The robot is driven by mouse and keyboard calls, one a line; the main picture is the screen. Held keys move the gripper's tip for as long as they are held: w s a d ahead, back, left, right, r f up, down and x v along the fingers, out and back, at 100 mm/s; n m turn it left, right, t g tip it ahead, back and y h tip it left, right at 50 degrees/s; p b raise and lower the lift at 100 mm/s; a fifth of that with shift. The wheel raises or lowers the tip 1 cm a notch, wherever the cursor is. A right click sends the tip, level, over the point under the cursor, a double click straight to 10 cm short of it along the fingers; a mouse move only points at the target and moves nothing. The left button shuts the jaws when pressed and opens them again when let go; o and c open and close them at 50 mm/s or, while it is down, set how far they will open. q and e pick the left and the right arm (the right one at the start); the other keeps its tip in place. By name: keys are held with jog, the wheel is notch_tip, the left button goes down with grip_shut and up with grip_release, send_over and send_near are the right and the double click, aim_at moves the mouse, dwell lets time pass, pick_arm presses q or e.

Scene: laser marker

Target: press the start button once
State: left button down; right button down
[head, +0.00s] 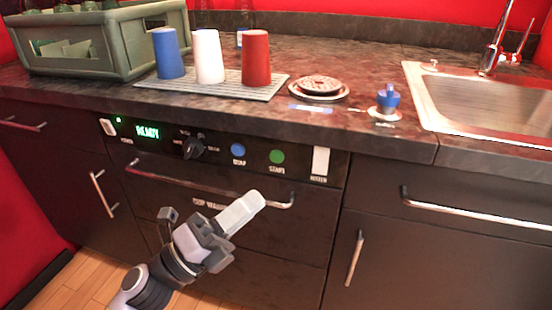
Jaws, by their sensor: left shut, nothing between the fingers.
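The green start button (277,157) is on the dark front panel of the appliance, with a "START" label beneath it. A blue button (238,150) is to its left. My left gripper (252,202) is in front of the appliance, below the start button and a little to its left in the picture. Its fingers are shut and empty, pointing up and to the right. A gap shows in the picture between the fingertips and the start button. My right gripper is not in view.
The panel also has a lit "READY" display (148,132), a black knob (194,147) and a white switch (320,161). A metal handle (190,185) crosses below them. Blue, white and red cups stand on a drying mat (272,91). The sink (480,108) is at right.

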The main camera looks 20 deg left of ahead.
aim_at(276, 157)
pick_arm(q)
jog(key=w+b, duration=0.1)
jog(key=w, duration=0.7)
jog(key=shift+w+d, duration=0.15)
jog(key=shift+w, duration=0.25)
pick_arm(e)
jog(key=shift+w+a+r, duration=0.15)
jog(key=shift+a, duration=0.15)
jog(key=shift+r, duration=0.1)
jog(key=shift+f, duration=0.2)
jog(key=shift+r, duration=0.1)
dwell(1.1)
pick_arm(q)
jog(key=shift+w, duration=0.4)
